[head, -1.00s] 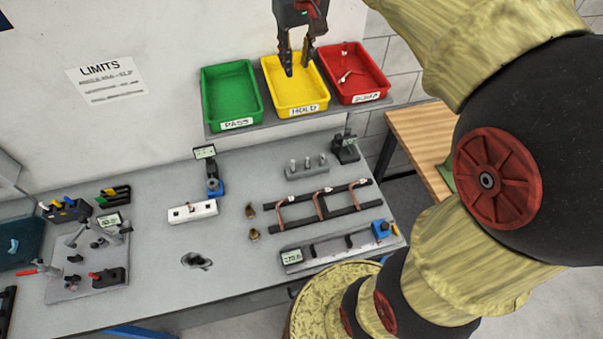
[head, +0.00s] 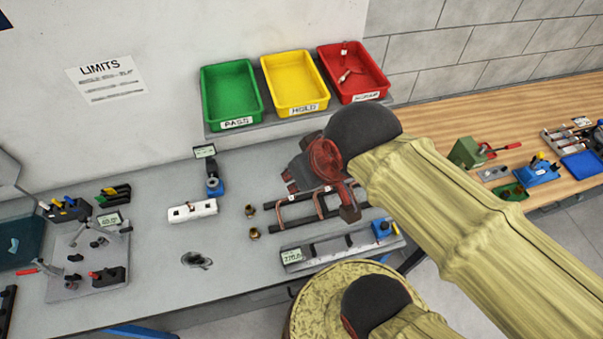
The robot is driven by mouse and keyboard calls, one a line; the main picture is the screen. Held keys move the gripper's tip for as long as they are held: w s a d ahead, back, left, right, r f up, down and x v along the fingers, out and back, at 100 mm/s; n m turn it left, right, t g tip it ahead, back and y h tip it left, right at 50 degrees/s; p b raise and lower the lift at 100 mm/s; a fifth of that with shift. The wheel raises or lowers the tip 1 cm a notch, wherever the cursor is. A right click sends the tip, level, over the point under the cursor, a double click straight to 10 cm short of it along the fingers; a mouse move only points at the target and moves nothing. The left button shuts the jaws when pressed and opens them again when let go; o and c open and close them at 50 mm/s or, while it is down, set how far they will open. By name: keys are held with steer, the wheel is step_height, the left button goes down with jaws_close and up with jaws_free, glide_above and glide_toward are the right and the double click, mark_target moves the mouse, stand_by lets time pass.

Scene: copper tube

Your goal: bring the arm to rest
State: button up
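My arm reaches in from the lower right, its yellow-sleeved forearm bent down over the right part of the grey bench (head: 130,245). My gripper (head: 318,178) is folded in at the arm's end, above the dark rack with copper tubes (head: 319,205).
Green (head: 231,92), yellow (head: 293,82) and red (head: 352,70) bins stand on a shelf; copper pieces lie in the red one. A long grey fixture (head: 340,247) lies in front of the rack. A wooden bench (head: 450,113) with tools is at right.

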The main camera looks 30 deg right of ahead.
steer(key=shift+f, duration=0.1)
step_height(320, 180, down, 24)
steer(key=b, duration=2.4)
